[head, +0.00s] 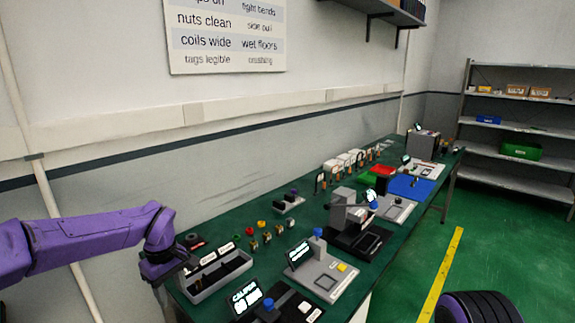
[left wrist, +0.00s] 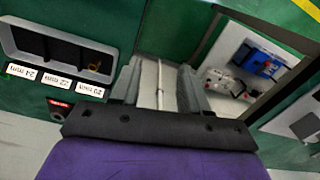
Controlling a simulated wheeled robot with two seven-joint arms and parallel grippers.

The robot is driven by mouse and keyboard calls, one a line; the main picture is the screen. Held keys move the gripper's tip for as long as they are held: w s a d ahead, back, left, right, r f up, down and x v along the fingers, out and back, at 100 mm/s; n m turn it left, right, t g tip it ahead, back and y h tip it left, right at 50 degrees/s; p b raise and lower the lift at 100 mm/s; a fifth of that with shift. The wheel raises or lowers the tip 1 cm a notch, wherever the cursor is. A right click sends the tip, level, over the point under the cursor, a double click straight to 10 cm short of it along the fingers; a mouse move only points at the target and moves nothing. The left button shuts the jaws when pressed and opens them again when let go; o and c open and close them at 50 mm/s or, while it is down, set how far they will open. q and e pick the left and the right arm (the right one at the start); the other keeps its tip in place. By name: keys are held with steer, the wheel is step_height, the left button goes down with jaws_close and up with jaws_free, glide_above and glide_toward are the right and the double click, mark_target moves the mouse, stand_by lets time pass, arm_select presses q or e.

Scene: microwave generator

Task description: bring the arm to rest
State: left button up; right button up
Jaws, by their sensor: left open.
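My left arm (head: 80,240) is purple and reaches in from the left in the head view. Its dark gripper (head: 165,271) hangs at the near left end of the green workbench, beside a grey compartment tray (head: 215,273). The tray (left wrist: 68,52), with white labels and an orange-brown small item in one compartment, lies left of the fingers. My right gripper is not in view.
Shelves (head: 520,130) stand at the far right.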

arm_select(q)
steer(key=s+a+f+n+t+y+b, duration=0.1)
steer(key=s+a+f+n+t+y, duration=0.15)
steer(key=f+y, duration=0.2)
steer(key=s+a+f+n+t+y, duration=0.1)
steer(key=a+f+n+y, duration=0.2)
steer(key=f, duration=0.3)
steer(key=s+d+f+m+t+b, duration=0.2)
steer(key=s+d+f+m+t, duration=0.15)
steer(key=s+f, duration=0.65)
steer(key=s+f+m+g+h, duration=0.1)
steer(key=s+f+m, duration=0.1)
steer(key=s+f, duration=0.2)
steer(key=s+f+m+g+h+b, duration=0.1)
steer(key=s+f, duration=0.3)
steer(key=s, duration=0.6)
steer(key=s+f+m+g+h+b, duration=0.1)
steer(key=s+f+m+h, duration=0.1)
steer(key=s, duration=0.5)
step_height(320, 180, down, 2)
steer(key=shift+s+f+m+g, duration=0.25)
steer(key=shift+s+m+g, duration=0.1)
steer(key=shift+m, duration=0.45)
steer(key=shift+a, duration=0.1)
